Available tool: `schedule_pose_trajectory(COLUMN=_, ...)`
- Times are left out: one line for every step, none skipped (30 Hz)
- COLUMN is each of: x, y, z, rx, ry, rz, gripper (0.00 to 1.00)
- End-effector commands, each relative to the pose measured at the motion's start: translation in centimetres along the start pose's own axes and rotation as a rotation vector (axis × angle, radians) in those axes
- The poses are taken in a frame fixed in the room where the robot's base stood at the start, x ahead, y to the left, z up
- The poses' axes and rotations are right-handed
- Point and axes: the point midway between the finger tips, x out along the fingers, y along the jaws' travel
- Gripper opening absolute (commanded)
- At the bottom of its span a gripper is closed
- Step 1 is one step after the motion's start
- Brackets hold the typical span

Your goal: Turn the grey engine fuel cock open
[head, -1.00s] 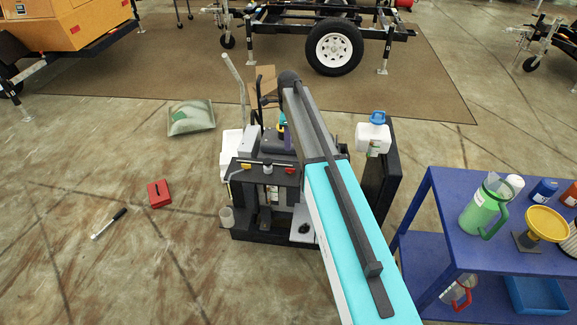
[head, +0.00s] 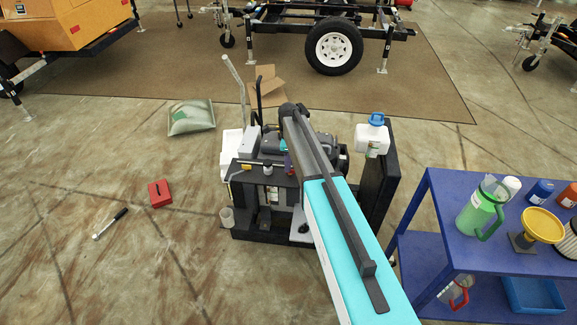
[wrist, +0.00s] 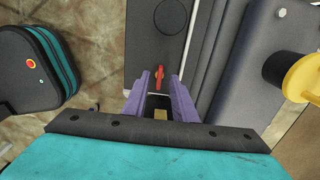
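A small red lever (wrist: 160,76), which may be the fuel cock, shows in the wrist view against a dark grey panel (wrist: 148,40). My gripper (wrist: 165,84) has two purple fingers, spread apart with the lever between their tips. Gaps show beside the lever; I cannot tell whether either finger touches it. In the head view my gripper (head: 289,164) is a small purple patch at the front of the grey engine unit (head: 278,146), partly hidden by my arm. The red lever cannot be made out there. The lever's exact turn is hard to judge.
A yellow cap on a black neck (wrist: 302,76) stands right of the fingers. A white jug with blue cap (head: 372,138) is right of the engine.

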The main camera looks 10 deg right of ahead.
Motion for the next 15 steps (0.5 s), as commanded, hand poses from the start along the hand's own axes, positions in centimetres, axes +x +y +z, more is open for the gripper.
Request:
schedule_pose_trajectory(x=0.5, y=0.0, z=0.1, rx=-0.001, ry=0.000, rz=0.001, gripper=0.25)
schedule_pose_trajectory(x=0.8, y=0.0, z=0.1, rx=-0.001, ry=0.000, rz=0.000, gripper=0.25)
schedule_pose_trajectory(x=1.2, y=0.0, z=0.1, rx=-0.001, ry=0.000, rz=0.000, gripper=0.25)
schedule_pose_trajectory(x=1.5, y=0.0, z=0.1, rx=-0.001, ry=0.000, rz=0.000, gripper=0.25)
schedule_pose_trajectory(x=1.7, y=0.0, z=0.1, rx=-0.001, ry=0.000, rz=0.000, gripper=0.25)
schedule_pose_trajectory(x=1.9, y=0.0, z=0.1, rx=-0.001, ry=0.000, rz=0.000, gripper=0.25)
schedule_pose_trajectory(x=2.0, y=0.0, z=0.1, rx=-0.001, ry=0.000, rz=0.000, gripper=0.25)
schedule_pose_trajectory(x=2.2, y=0.0, z=0.1, rx=-0.001, ry=0.000, rz=0.000, gripper=0.25)
schedule_pose_trajectory(x=2.3, y=0.0, z=0.1, rx=-0.001, ry=0.000, rz=0.000, gripper=0.25)
schedule_pose_trajectory(x=2.4, y=0.0, z=0.1, rx=-0.001, ry=0.000, rz=-0.001, gripper=0.25)
schedule_pose_trajectory(x=2.4, y=0.0, z=0.1, rx=-0.001, ry=0.000, rz=-0.001, gripper=0.25)
schedule_pose_trajectory(x=2.4, y=0.0, z=0.1, rx=-0.001, ry=0.000, rz=-0.001, gripper=0.25)
schedule_pose_trajectory(x=2.5, y=0.0, z=0.1, rx=-0.001, ry=0.000, rz=-0.001, gripper=0.25)
schedule_pose_trajectory(x=2.5, y=0.0, z=0.1, rx=-0.001, ry=0.000, rz=-0.001, gripper=0.25)
schedule_pose_trajectory(x=2.5, y=0.0, z=0.1, rx=-0.001, ry=0.000, rz=-0.001, gripper=0.25)
